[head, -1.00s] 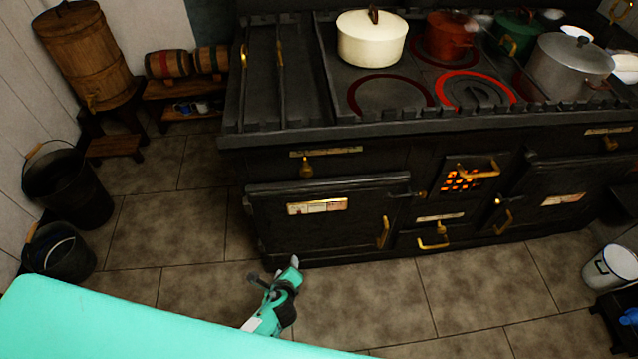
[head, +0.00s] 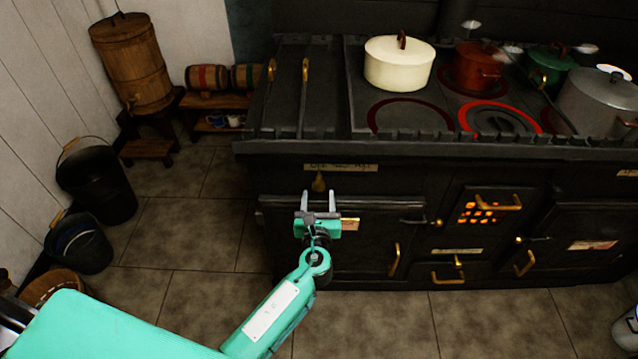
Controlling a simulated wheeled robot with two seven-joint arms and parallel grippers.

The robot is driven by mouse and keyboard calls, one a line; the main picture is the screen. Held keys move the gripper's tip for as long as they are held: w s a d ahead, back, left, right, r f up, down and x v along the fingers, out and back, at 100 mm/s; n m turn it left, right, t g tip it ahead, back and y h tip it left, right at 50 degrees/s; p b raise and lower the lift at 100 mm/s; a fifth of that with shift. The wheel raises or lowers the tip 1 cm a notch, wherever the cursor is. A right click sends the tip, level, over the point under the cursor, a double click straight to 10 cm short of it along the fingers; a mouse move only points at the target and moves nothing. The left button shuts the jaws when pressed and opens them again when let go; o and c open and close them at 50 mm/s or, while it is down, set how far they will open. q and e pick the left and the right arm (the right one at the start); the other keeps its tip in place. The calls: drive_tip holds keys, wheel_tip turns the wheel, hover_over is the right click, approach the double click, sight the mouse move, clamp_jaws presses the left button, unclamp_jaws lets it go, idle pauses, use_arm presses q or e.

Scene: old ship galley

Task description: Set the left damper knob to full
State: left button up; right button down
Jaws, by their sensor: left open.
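The left damper knob (head: 319,182) is a small brass knob on the black stove front. It hangs just below a pale label strip (head: 340,167) with dark marks. My left gripper (head: 318,194) is open, its two fingers pointing up toward the stove, just below the knob in the picture. The knob shows between the fingertips and slightly above them. I cannot tell how far the fingers are from the stove front. No contact with the knob is visible. My right gripper is not in view.
The black stove (head: 400,148) fills the right side, with a cream pot (head: 398,68) and other pots on top. An oven door handle (head: 394,260) and a glowing grate (head: 478,213) are right of the gripper. Buckets (head: 95,185) stand left. The tiled floor (head: 185,235) between is clear.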

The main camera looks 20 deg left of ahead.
sight(319, 188)
use_arm(q)
drive_tip(key=x, duration=0.5)
drive_tip(key=shift+w+a, duration=0.1)
drive_tip(key=shift+w, duration=0.25)
drive_tip(key=shift+c, duration=0.4)
